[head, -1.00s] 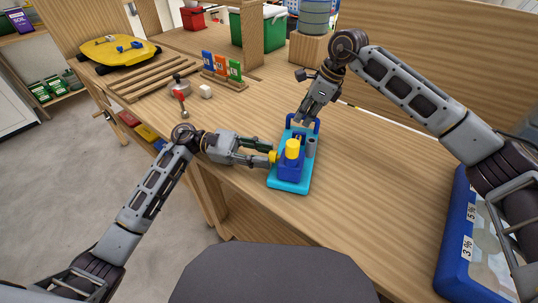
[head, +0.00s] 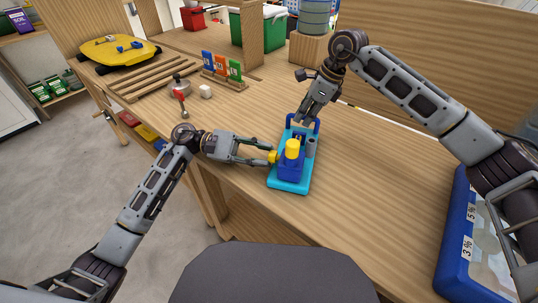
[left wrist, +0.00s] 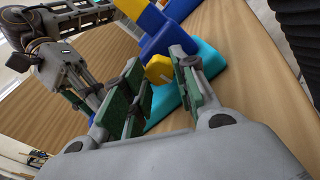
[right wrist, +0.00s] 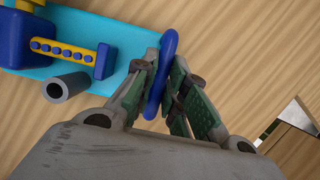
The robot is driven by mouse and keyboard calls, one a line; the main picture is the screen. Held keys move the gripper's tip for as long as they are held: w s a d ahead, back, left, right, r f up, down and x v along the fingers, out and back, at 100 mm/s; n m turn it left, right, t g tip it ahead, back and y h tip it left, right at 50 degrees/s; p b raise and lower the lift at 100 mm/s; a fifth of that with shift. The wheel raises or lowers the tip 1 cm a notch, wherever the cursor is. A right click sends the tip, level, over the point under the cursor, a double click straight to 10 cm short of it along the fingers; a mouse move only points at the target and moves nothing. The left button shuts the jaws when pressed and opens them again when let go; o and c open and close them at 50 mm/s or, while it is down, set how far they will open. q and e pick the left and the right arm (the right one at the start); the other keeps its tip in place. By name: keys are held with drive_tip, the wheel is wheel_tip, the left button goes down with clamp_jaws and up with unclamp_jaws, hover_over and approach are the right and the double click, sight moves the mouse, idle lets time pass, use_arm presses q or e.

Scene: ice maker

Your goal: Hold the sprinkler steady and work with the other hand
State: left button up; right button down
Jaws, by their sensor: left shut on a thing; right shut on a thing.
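The sprinkler has a turquoise base (head: 288,186), a dark blue body (head: 289,168) and a yellow upright cap (head: 292,149). It stands on the wooden table. My left gripper (head: 271,153) is at its left side, its fingers around a yellow knob (left wrist: 158,69) that sticks out of the body. My right gripper (head: 304,120) is at the far end, shut on the blue loop handle (right wrist: 161,75); the handle lies between its pads. The right wrist view also shows a grey tube (right wrist: 66,88) and a yellow strip with dark studs (right wrist: 63,52) on the sprinkler.
A red-handled tool (head: 182,103), a white cube (head: 206,91) and a card rack (head: 222,75) lie to the left. A yellow case (head: 119,51) is farther back.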

use_arm(q)
drive_tip(key=shift+m, duration=0.3)
drive_tip(key=o, duration=0.7)
drive_tip(key=shift+a, duration=0.1)
drive_tip(key=shift+w+a, duration=0.2)
drive_tip(key=shift+a, duration=0.75)
drive_tip(key=shift+w+a, duration=0.2)
drive_tip(key=shift+a, duration=0.8)
drive_tip(key=shift+w+a, duration=0.2)
drive_tip(key=shift+a, duration=0.75)
drive_tip(key=shift+w+a, duration=0.2)
drive_tip(key=shift+a, duration=0.95)
drive_tip(key=shift+w+a, duration=0.25)
drive_tip(key=shift+a, duration=0.85)
drive_tip(key=shift+w+a, duration=0.2)
drive_tip(key=shift+a, duration=0.95)
use_arm(e)
drive_tip(key=c, duration=1.5)
unclamp_jaws()
